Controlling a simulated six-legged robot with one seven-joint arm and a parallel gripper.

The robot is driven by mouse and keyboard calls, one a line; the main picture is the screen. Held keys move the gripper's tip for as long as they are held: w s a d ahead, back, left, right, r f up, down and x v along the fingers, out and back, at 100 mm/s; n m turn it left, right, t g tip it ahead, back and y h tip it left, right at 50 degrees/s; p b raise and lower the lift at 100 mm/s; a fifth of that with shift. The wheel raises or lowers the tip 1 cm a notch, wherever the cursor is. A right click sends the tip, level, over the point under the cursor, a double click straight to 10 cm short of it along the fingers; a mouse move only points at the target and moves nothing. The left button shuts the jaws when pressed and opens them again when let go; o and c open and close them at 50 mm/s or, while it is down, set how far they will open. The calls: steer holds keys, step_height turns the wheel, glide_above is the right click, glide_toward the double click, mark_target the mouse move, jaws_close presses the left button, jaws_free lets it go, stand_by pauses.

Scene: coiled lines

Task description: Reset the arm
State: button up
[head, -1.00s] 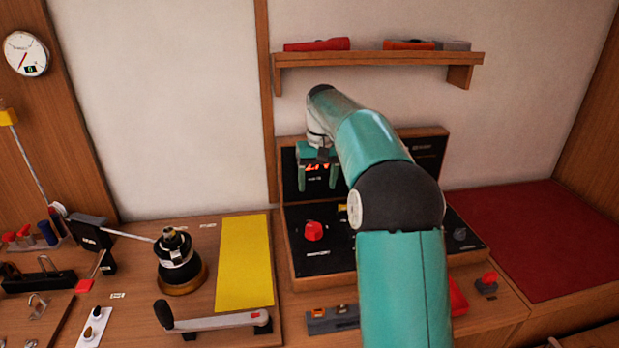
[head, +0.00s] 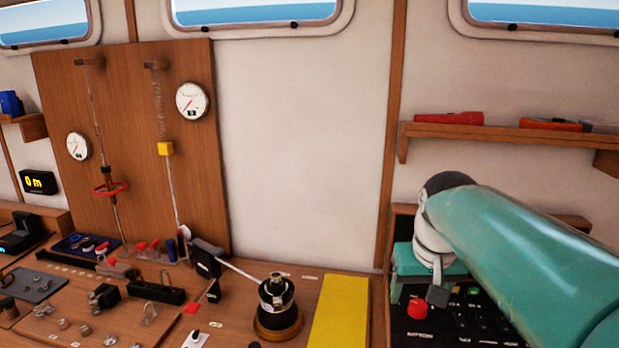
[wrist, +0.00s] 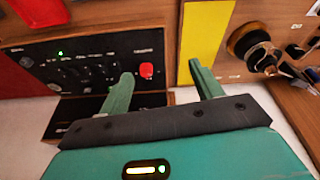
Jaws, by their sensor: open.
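My teal arm reaches in from the right of the head view, over the black control panel. My gripper (wrist: 158,88) shows in the wrist view with its two teal fingers spread apart and nothing between them. In the head view its fingers are mostly hidden behind or below my arm and wrist. The black panel (wrist: 95,72) with a red knob (wrist: 146,70) lies beyond the fingers in the wrist view. The panel also shows partly under my gripper in the head view (head: 470,318).
A yellow mat (head: 340,312) and a black winch (head: 277,304) stand left of my arm. A shelf (head: 505,138) with a red flashlight (head: 448,118) hangs on the wall behind. The white wall (head: 290,150) between is bare.

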steer(key=s+a+f+t, duration=0.1)
steer(key=s+f, duration=0.2)
steer(key=s, duration=0.4)
steer(key=s+a+f+t, duration=0.1)
steer(key=s+f, duration=0.3)
steer(key=s, duration=0.4)
steer(key=shift+a, duration=0.65)
steer(key=shift+f, duration=0.1)
stand_by(2.0)
